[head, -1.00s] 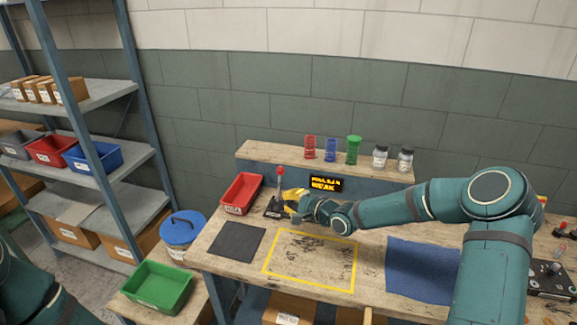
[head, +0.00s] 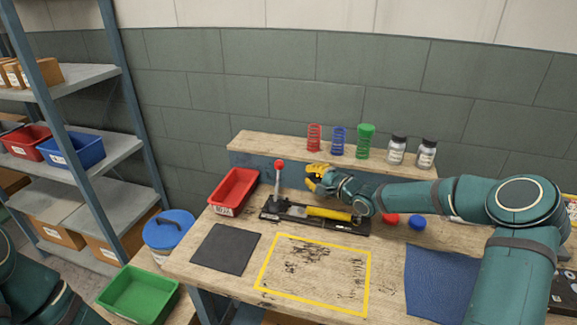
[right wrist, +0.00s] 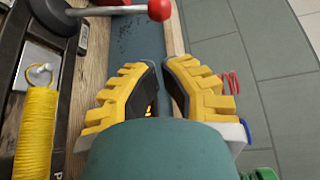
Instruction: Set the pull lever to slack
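The pull lever (head: 276,186) stands nearly upright at the left end of a black coiler base (head: 355,227). Its red ball knob (head: 279,164) tops a grey rod; the knob also shows at the top of the right wrist view (right wrist: 160,10). A yellow spring (head: 328,213) lies along the base. My right gripper (head: 311,176) has yellow fingers. It is to the right of the knob, apart from it, above the rear of the bench. The right wrist view shows a narrow empty gap between its fingers (right wrist: 159,66). My left gripper is out of view.
A red bin (head: 233,191) stands left of the lever. Red, blue and green springs (head: 366,142) and two jars (head: 397,150) stand on the back ledge. Red and blue buttons (head: 417,222) are near my right forearm. The yellow-outlined area (head: 313,274) in front is clear.

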